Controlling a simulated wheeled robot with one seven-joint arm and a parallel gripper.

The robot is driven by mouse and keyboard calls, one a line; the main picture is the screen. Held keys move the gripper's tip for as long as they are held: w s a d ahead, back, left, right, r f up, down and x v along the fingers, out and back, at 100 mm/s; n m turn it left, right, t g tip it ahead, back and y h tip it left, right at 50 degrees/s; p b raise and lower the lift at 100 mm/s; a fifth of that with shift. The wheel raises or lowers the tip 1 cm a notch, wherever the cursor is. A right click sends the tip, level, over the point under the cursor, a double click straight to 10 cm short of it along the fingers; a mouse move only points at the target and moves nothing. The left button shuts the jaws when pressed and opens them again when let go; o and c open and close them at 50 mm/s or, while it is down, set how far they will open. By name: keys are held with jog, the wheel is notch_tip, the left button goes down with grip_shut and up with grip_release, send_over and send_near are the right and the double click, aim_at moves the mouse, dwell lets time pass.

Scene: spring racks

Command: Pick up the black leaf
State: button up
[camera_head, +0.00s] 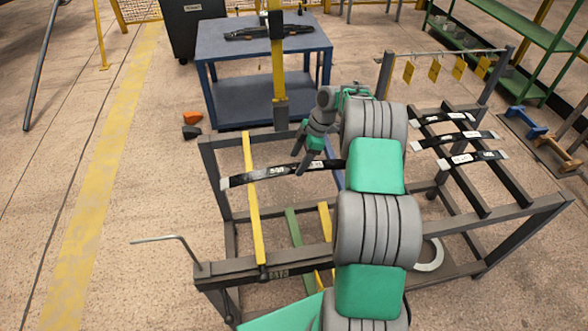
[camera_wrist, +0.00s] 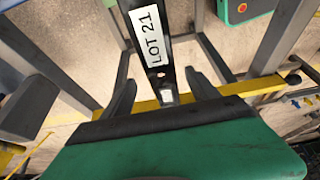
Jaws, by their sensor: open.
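A long black leaf (camera_head: 262,175) lies across the left part of the near rack, resting over a yellow bar, with its pale-tipped end to the left. In the wrist view the black leaf (camera_wrist: 153,45) bears a white "LOT 21" label and runs lengthwise between my fingers. My gripper (camera_head: 303,163) is at the leaf's right part in the head view. In the wrist view my gripper (camera_wrist: 160,93) has its two dark fingers apart, one on each side of the leaf. Whether the fingers reach down beside the leaf or stay above it, I cannot tell. My arm hides the leaf's right end.
The yellow bar (camera_head: 251,200) crosses under the leaf. Several labelled black leaves (camera_head: 458,138) lie on the rack's right part. A blue cart (camera_head: 262,47) with a dark item stands behind. A bent rod (camera_head: 165,239) sticks out left.

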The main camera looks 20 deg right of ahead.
aim_at(294, 167)
jog(key=p+x, duration=0.1)
jog(key=x, duration=0.3)
jog(key=shift+f, duration=0.15)
jog(key=shift+s, duration=0.1)
grip_shut()
dwell(0.5)
